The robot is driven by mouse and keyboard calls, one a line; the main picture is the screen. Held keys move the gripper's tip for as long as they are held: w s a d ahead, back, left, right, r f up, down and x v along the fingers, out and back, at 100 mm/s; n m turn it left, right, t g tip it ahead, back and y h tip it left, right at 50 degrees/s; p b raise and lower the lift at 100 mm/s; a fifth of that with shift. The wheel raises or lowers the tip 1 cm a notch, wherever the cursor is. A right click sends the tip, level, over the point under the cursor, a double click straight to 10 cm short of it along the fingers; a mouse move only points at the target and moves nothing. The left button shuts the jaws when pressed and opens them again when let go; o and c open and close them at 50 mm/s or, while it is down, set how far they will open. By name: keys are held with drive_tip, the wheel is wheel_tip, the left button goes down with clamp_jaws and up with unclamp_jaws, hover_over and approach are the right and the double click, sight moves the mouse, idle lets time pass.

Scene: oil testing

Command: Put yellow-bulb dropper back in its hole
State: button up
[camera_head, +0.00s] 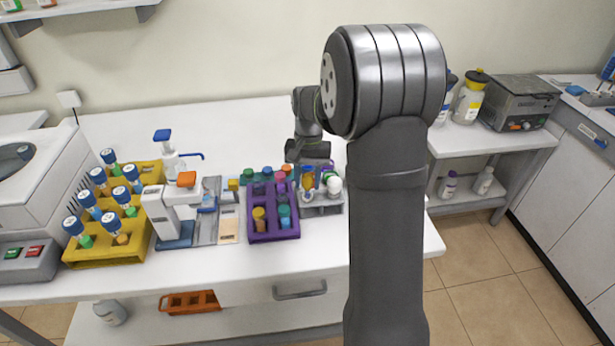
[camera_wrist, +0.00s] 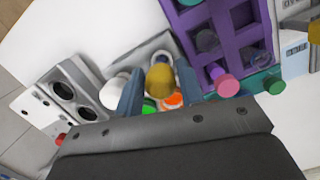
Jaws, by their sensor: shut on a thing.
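The yellow-bulb dropper (camera_wrist: 159,79) is between my gripper's two blue fingers (camera_wrist: 160,92) in the wrist view, and my gripper is shut on it. In the head view the yellow bulb (camera_head: 307,180) shows below my gripper (camera_head: 313,168), over the left part of the small grey rack (camera_head: 325,209). The grey rack also shows in the wrist view (camera_wrist: 143,52), with a pale ring just beyond the bulb. A white bulb (camera_wrist: 113,93) stands beside the left finger. The dropper's lower end is hidden, so I cannot tell whether it is in a hole.
A purple rack (camera_head: 272,238) with coloured-cap tubes stands close to the left of the grey rack. Green and orange caps (camera_wrist: 172,100) lie close by the fingers. A yellow rack (camera_head: 95,258) with several tubes stands farther left. The table's back left is clear.

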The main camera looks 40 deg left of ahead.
drive_tip(key=shift+f, duration=1.15)
idle(0.7)
drive_tip(key=o, duration=0.7)
drive_tip(key=shift+r, duration=0.15)
wheel_tip(320, 180, up, 17)
drive_tip(key=w+a, duration=0.1)
drive_tip(key=w, duration=0.1)
drive_tip(key=shift+w, duration=0.15)
drive_tip(key=shift+a, duration=0.1)
drive_tip(key=f, duration=0.5)
drive_tip(key=s+d+f, duration=0.1)
drive_tip(key=f, duration=0.5)
drive_tip(key=s+f, duration=0.1)
drive_tip(key=f, duration=0.5)
drive_tip(key=shift+s+d+f, duration=0.15)
drive_tip(key=shift+s, duration=0.05)
